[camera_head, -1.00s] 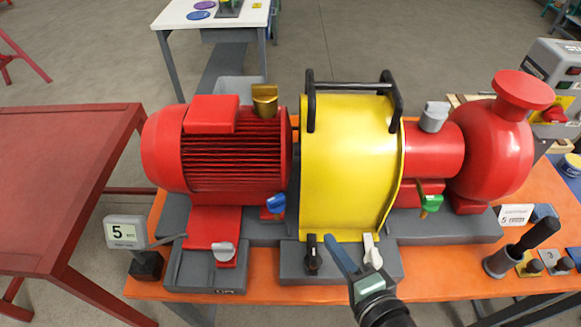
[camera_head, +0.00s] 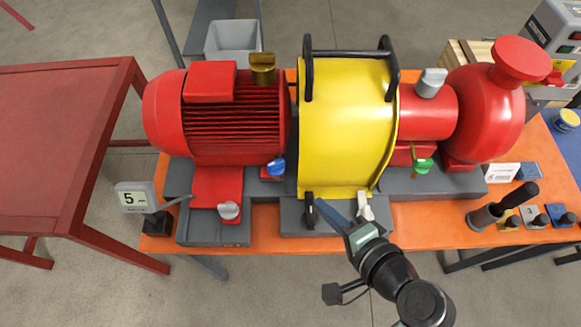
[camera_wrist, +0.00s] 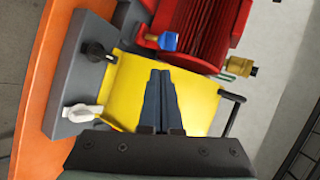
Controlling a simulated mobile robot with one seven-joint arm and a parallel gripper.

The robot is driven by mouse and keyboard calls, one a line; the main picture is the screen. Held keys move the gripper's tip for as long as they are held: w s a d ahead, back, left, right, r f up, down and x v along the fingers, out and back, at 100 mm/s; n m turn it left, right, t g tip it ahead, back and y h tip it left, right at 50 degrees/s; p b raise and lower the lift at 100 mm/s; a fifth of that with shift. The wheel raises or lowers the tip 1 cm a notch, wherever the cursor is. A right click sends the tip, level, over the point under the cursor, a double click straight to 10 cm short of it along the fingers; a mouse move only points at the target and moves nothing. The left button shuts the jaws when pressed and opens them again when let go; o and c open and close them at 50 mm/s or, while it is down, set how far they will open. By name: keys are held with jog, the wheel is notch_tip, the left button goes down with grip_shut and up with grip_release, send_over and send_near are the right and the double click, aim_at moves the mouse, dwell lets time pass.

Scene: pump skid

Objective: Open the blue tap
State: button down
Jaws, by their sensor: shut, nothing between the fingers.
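The blue tap (camera_head: 276,166) sits at the lower right of the red motor, beside the left edge of the yellow guard. It also shows in the wrist view (camera_wrist: 168,41), above and a little right of my fingertips. My gripper (camera_head: 328,212) is shut and empty. It is in front of the yellow guard, between the black tap (camera_head: 310,210) and the white tap (camera_head: 365,207), to the right of the blue tap and apart from it. In the wrist view my closed fingers (camera_wrist: 161,74) point over the yellow guard (camera_wrist: 128,80).
The red motor (camera_head: 230,120) stands left of the yellow guard, which has black handles (camera_head: 307,70). A grey-white tap (camera_head: 229,211) is at front left. A green tap (camera_head: 423,165) is to the right. A display (camera_head: 134,198) stands at the left edge of the orange table (camera_head: 420,220).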

jog(key=p, duration=0.2)
send_near(284, 164)
notch_tip(284, 164, down, 3)
jog(key=shift+w+a+p, duration=0.3)
jog(key=shift+w+a, duration=0.45)
jog(key=shift+w, duration=0.35)
jog(key=shift+w+a+p, duration=0.3)
jog(key=shift+w+a, duration=0.5)
jog(key=shift+w, duration=0.35)
jog(key=shift+w+d+f+n+g+y+b, duration=0.1)
jog(key=shift+n+g+y+b, duration=0.1)
jog(key=shift+n+y+b, duration=0.2)
jog(key=shift+w+d+n+g+y+b, duration=0.1)
jog(key=shift+w+n+g+y+b, duration=0.15)
jog(key=shift+n+b, duration=0.2)
jog(key=shift+w+d+n+g+y+b, duration=0.2)
jog(key=shift+w+n+g+y+b, duration=0.1)
jog(key=shift+n+g+y+b, duration=0.3)
jog(key=shift+w+d, duration=0.1)
jog(key=shift+w, duration=0.25)
jog(key=shift+d, duration=0.1)
